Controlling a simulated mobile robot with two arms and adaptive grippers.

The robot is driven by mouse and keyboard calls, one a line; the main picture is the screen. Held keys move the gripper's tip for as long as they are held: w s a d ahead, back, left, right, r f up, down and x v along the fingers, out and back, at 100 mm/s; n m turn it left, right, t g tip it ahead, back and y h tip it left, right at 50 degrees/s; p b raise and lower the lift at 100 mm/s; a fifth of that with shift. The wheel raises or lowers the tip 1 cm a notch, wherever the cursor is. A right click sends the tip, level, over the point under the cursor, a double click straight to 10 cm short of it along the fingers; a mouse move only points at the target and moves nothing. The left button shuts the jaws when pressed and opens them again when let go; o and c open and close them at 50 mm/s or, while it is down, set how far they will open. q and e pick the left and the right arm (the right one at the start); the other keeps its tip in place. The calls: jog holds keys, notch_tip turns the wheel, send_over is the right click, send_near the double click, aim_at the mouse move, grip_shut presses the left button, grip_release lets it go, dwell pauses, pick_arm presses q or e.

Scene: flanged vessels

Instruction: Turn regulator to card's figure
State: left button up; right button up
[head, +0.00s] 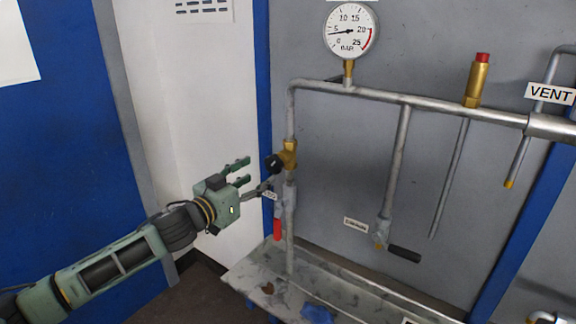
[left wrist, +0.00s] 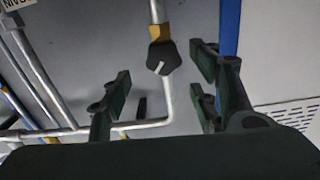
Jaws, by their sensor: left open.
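The regulator has a brass body (head: 289,155) and a black knob (head: 274,163) facing left, on a grey pipe. In the left wrist view the knob (left wrist: 163,58) shows a pale pointer line and lies ahead, in the gap between the fingers. My left gripper (head: 250,176) is open and empty, just left of the knob and apart from it. The round white gauge (head: 348,30) is marked in BAR; its needle points left, slightly below 5. A small white tag (head: 269,195) hangs by the regulator, partly hidden and unreadable. My right gripper is not in view.
A red-handled valve (head: 277,228) hangs below the regulator. A black lever (head: 404,254) is on the drain branch, and a red-capped brass valve (head: 478,80) stands on the top pipe. A stained tray (head: 260,270) lies below.

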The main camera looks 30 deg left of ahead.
aim_at(272, 167)
pick_arm(q)
jog(key=w+p, duration=0.1)
jog(key=w, duration=0.1)
jog(key=w+p, duration=0.1)
jog(key=w, duration=0.2)
jog(key=shift+w+d+r, duration=0.1)
jog(key=shift+d+r, duration=0.05)
jog(key=shift+w+d+f+p, duration=0.1)
jog(key=shift+w+p, duration=0.1)
jog(key=shift+w, duration=0.4)
jog(key=shift+w+f+p, duration=0.1)
jog(key=shift+w+p, duration=0.05)
jog(key=shift+w, duration=0.4)
jog(key=c, duration=1.1)
jog(key=shift+m, duration=0.3)
